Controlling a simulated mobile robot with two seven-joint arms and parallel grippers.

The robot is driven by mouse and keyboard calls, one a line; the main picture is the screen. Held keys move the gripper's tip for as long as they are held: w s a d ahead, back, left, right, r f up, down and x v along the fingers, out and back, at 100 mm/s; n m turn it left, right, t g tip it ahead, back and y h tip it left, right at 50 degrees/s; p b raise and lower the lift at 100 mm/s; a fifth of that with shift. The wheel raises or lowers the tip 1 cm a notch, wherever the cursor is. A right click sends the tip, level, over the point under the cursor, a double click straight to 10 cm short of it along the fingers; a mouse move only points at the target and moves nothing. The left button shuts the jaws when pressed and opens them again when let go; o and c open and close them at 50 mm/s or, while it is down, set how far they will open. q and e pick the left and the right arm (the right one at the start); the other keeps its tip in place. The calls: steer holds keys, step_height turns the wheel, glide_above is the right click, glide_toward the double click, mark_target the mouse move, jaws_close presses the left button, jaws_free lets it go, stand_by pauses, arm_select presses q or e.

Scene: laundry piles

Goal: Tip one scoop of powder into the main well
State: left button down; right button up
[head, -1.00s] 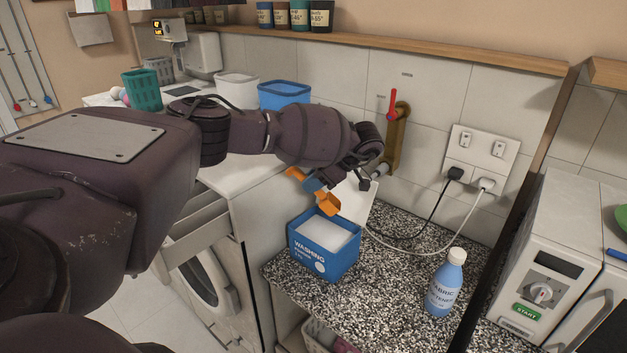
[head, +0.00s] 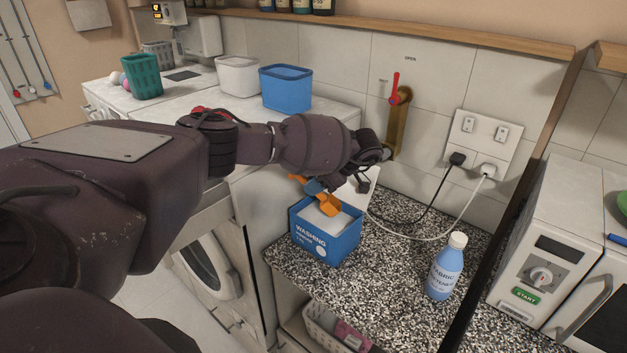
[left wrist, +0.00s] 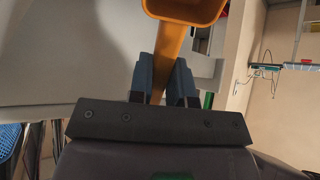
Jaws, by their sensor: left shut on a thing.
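My left gripper (head: 316,185) is shut on an orange scoop (head: 328,206). The scoop's bowl is over the mouth of the blue washing powder box (head: 316,245), overlapping the white powder (head: 318,219); I cannot tell whether it touches the powder. In the left wrist view the scoop's bowl (left wrist: 186,9) is at the top edge, its handle running down between the fingers (left wrist: 164,80). What the bowl holds is not visible. The box stands upright on the speckled counter. I cannot make out the main well; my arm covers much of the washing machine (head: 208,262) front. My right gripper is out of view.
A fabric softener bottle (head: 445,268) stands right of the box on the speckled counter (head: 385,300). Behind are plugged cables (head: 432,205) and a red-handled tap (head: 394,90). A blue tub (head: 286,90), a white tub (head: 237,76) and a green basket (head: 142,77) stand on the machines.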

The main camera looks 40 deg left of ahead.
mark_target(298, 178)
arm_select(q)
steer(key=shift+s+f+b, duration=0.1)
steer(key=shift+f+b, duration=0.35)
steer(key=shift+f, duration=0.4)
steer(key=shift+f+b, duration=0.35)
steer(key=shift+f, duration=0.15)
steer(key=shift+f+b, duration=1.2)
steer(key=shift+f, duration=0.45)
steer(key=shift+s+a+r+p, duration=0.15)
steer(key=shift+s+r+p, duration=0.05)
steer(key=shift+r+p, duration=0.3)
steer(key=shift+s+a+r+t+h+p, duration=0.25)
steer(key=shift+a+r+t+h+p, duration=0.3)
steer(key=shift+r+h, duration=0.4)
steer(key=shift+s+a+r+t+h+p, duration=0.2)
steer(key=shift+a+r+t+h+p, duration=0.4)
steer(key=shift+h, duration=0.5)
steer(key=shift+s+a+r+t+h+p, duration=0.25)
steer(key=shift+a+r+t+h+p, duration=0.3)
steer(key=shift+r+h, duration=0.6)
steer(key=shift+h, duration=0.3)
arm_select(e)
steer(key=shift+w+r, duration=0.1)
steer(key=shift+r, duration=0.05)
